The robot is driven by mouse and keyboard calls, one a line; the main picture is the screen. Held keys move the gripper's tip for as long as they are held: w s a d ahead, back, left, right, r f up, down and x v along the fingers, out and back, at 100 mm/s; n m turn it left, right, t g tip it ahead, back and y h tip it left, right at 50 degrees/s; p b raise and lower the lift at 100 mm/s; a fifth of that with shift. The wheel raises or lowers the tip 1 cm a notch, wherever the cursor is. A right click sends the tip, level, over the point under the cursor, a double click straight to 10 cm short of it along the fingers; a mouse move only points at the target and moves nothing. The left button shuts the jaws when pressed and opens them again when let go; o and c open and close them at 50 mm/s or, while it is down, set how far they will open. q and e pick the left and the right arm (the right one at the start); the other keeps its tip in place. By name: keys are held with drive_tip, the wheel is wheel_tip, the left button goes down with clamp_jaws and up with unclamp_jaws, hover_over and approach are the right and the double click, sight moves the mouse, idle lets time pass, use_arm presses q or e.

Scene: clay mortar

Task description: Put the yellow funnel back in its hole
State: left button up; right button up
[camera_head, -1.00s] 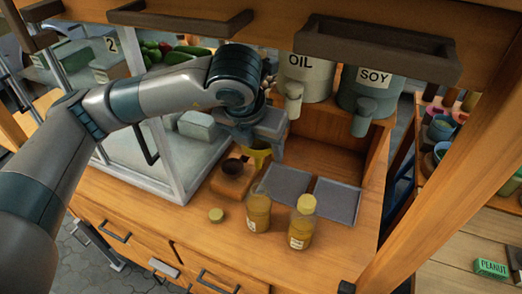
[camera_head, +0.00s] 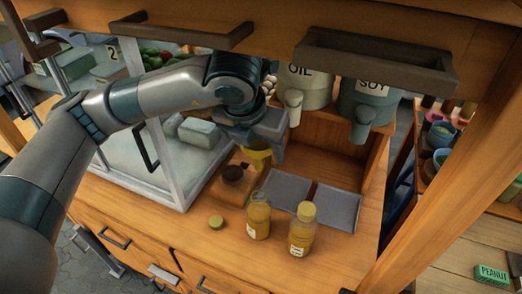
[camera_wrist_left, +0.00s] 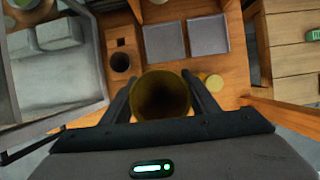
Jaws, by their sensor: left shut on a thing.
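The yellow funnel (camera_head: 259,159) is held in my left gripper (camera_head: 260,147), above the counter. In the left wrist view, I look into the funnel's wide round mouth (camera_wrist_left: 160,95), with my left gripper's fingers (camera_wrist_left: 162,92) on either side of it. My right gripper is not in view.
Two yellow bottles, one open (camera_head: 258,216) and one capped (camera_head: 301,229), stand in front of the funnel. A loose cap (camera_head: 216,222) lies on the counter. Two grey trays (camera_head: 337,207) lie to the right. A glass case (camera_head: 150,165) stands left; OIL (camera_head: 304,84) and SOY (camera_head: 366,100) containers are behind.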

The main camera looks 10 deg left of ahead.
use_arm(q)
drive_tip(key=shift+r, duration=0.75)
drive_tip(key=shift+w+r+p, duration=0.4)
drive_tip(key=shift+w+r, duration=0.25)
drive_tip(key=shift+r, duration=0.2)
drive_tip(key=shift+d+f, duration=0.1)
drive_tip(key=shift+f, duration=0.1)
